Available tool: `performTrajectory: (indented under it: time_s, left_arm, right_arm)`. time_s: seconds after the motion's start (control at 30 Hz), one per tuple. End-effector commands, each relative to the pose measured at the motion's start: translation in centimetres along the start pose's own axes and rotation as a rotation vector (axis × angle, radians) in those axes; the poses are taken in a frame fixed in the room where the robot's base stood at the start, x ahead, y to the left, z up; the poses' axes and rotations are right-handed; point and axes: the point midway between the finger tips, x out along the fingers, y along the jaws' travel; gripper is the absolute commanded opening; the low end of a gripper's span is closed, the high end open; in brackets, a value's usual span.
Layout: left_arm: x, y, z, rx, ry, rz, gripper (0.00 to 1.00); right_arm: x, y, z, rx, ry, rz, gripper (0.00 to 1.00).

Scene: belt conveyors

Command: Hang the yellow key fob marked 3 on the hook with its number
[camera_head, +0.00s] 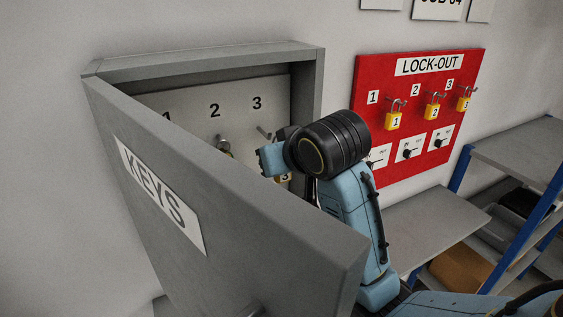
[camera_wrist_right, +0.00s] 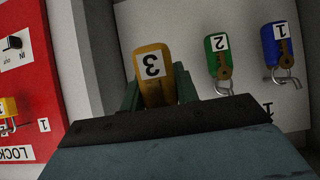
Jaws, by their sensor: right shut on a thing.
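The yellow key fob marked 3 (camera_wrist_right: 154,72) is between the fingers of my right gripper (camera_wrist_right: 158,88), which is shut on it. In the head view a small part of the fob (camera_head: 284,178) shows beneath the gripper, inside the open grey key cabinet (camera_head: 309,85). The hook under number 3 (camera_head: 264,133) shows just left of and above my right wrist. In the right wrist view, which is upside down, the fob is level with the hanging fobs. I cannot tell whether it touches the hook. My left gripper is not in view.
A green fob 2 (camera_wrist_right: 219,58) and a blue fob 1 (camera_wrist_right: 281,46) hang on the neighbouring hooks. The open KEYS door (camera_head: 235,200) stands in front of the cabinet. A red LOCK-OUT board (camera_head: 366,85) with yellow padlocks and a grey shelf (camera_head: 425,222) lie right.

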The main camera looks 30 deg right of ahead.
Motion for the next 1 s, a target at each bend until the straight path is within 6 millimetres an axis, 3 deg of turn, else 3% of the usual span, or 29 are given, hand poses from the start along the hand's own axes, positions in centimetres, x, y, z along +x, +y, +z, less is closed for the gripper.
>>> performTrajectory:
  time_s: [1.0]
  left_arm:
    - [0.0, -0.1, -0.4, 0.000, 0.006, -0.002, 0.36]
  right_arm:
    - [5.4, 0.0, -2.4, 0.000, 0.000, 0.000, 0.08]
